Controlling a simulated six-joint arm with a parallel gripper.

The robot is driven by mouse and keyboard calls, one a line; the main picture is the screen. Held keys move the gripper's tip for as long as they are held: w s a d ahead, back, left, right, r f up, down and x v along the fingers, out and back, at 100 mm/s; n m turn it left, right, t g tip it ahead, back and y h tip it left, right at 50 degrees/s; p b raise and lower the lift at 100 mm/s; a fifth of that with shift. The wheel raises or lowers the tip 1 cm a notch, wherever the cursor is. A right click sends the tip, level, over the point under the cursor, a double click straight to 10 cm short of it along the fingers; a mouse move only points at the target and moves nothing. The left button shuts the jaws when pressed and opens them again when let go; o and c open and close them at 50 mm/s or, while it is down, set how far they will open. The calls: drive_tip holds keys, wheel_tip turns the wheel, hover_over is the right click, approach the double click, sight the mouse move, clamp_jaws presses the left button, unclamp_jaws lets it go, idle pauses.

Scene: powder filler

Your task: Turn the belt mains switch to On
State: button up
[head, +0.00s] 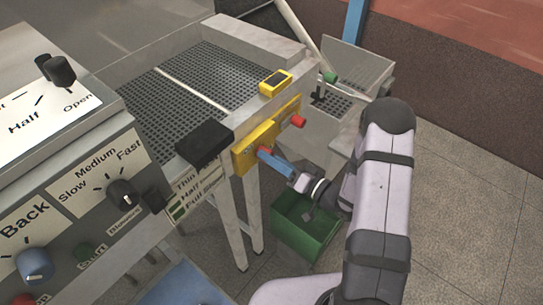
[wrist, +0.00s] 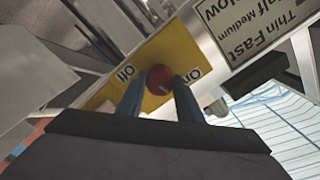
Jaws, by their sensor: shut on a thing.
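The belt mains switch is a red round knob (wrist: 160,77) on a yellow plate (wrist: 152,52) marked Off and On. In the wrist view, which is upside down, Off lies left of the knob and On right. My gripper (wrist: 158,88) is shut on the knob, one blue finger on each side. A pale mark shows on the knob, but I cannot tell for sure where it points. In the head view my gripper (head: 264,153) meets the left part of the yellow panel (head: 243,157), and its fingers hide the knob.
Another red knob (head: 298,121) sits right on the yellow panel. A black block (head: 204,141) is at the belt's near corner. A green bin (head: 300,232) stands on the floor below. The control panel (head: 75,190) is at left.

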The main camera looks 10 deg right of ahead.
drive_tip(key=m+p, duration=0.2)
drive_tip(key=m, duration=0.8)
drive_tip(key=shift+m+p, duration=0.3)
drive_tip(key=shift+p, duration=0.1)
drive_tip(key=o, duration=1)
drive_tip(key=shift+o, duration=0.2)
drive_tip(key=shift+d, duration=0.1)
